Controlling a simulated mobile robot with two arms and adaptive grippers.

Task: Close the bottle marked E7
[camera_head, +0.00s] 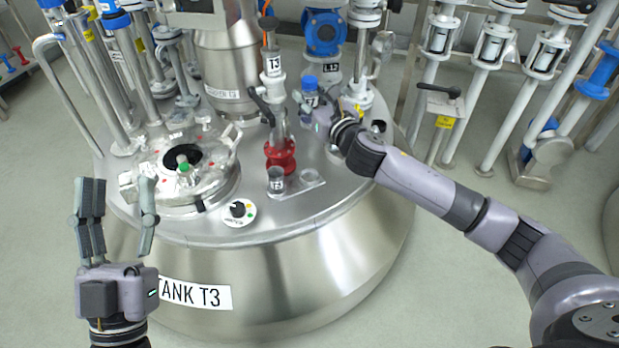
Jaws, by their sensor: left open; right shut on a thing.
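A small bottle with a blue cap (309,83) and a white label is on the right side of the tank top in the head view. The label seems to show a 7, but part of it is hidden. My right gripper (314,112) is shut on the bottle, and its fingers hide the lower part. I cannot tell whether the cap is fully seated. My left gripper (117,188) is open and empty, in front of the tank at the left, well apart from the bottle.
The steel tank T3 (290,270) fills the middle. Its top carries a round hatch (185,165), a red-based valve (280,155), a small grey cup (276,179) and a knob (238,210). Pipes crowd the back. Floor is clear at the left.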

